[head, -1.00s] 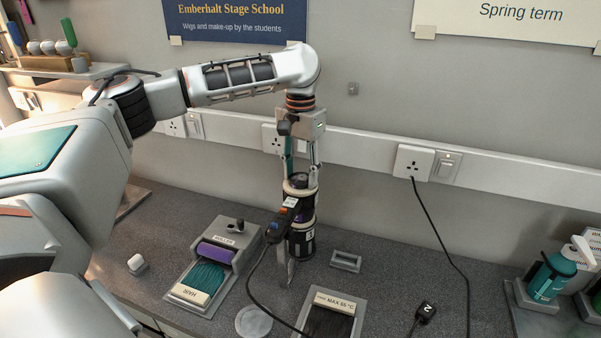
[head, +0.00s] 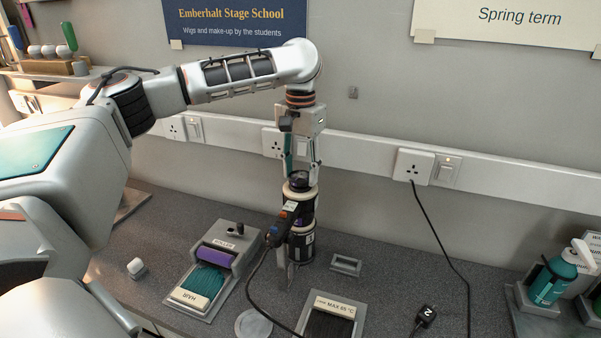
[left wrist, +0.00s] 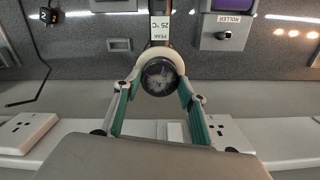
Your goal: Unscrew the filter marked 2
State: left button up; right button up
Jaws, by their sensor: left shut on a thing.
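A dark hair dryer (head: 300,245) stands upright in the middle of the counter, with a cream ring near its top and a dark handle (head: 282,225) toward the left. My left gripper (head: 300,182) points down from above and is shut on the dark round filter at the dryer's top end. In the left wrist view, the filter (left wrist: 159,76) shows as a dark disc with a greyish, speckled face between the fingertips (left wrist: 160,86). I cannot read a 2 on it. A black plug-like block (head: 425,316) with a white mark like N or a sideways 2 lies at the front right. My right gripper is not in view.
A tray with a purple roller (head: 217,256) and teal hair stands left of the dryer. A mat marked MAX (head: 334,303) and a round grey disc (head: 253,323) lie in front. Cables cross the counter. A teal pump bottle (head: 553,280) stands at the right.

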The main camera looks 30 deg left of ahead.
pick_arm(q)
jog(key=shift+r, duration=0.15)
jog(key=shift+r, duration=2.95)
